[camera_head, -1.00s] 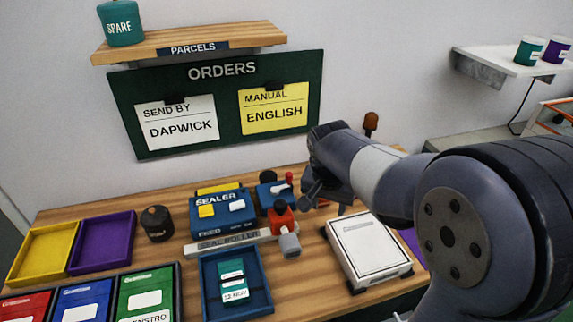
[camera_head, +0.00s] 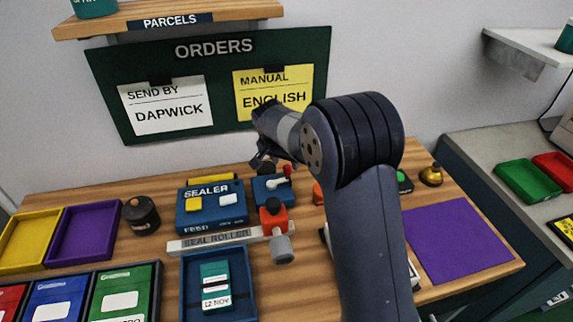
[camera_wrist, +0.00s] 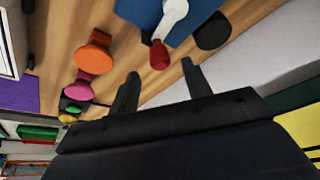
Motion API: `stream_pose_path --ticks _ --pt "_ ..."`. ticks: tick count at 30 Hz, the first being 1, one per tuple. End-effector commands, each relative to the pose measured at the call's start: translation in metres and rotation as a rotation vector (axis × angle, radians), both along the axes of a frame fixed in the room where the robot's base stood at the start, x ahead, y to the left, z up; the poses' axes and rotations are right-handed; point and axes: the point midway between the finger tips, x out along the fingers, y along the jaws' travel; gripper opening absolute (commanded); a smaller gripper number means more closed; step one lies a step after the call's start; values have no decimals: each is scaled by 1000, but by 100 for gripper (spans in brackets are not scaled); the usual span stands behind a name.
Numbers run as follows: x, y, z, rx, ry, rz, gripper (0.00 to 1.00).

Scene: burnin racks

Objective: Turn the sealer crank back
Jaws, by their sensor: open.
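The blue sealer (camera_head: 212,205) stands on the bench with the seal roller bar (camera_head: 215,241) in front. Right of the sealer is a blue box (camera_head: 263,190) with a white lever (camera_head: 280,181) and red knob (camera_head: 286,169); I cannot tell which handle is the sealer crank. My gripper (camera_head: 260,162) is open and empty above and behind this box. In the wrist view, the red knob (camera_wrist: 158,56) shows between and beyond my open fingers (camera_wrist: 160,72), with the white lever above it; contact is not evident.
A blue tray (camera_head: 188,290) holds a teal packet (camera_head: 215,288). A dark round pot (camera_head: 141,214) stands left of the sealer. Orange (camera_wrist: 93,54) and pink (camera_wrist: 78,91) round-topped things stand near my gripper. A purple mat (camera_head: 455,240) lies clear at right.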

Motion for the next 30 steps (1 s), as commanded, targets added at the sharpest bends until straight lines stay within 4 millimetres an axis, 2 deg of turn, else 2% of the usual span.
stream_pose_path --ticks 3,7,18,30 --pt "6 -3 -17 -1 3 0 46" --pt "11 -5 -28 -1 1 1 46" --pt "13 -6 -34 0 -1 0 46" --pt "13 -6 -34 1 0 0 14"
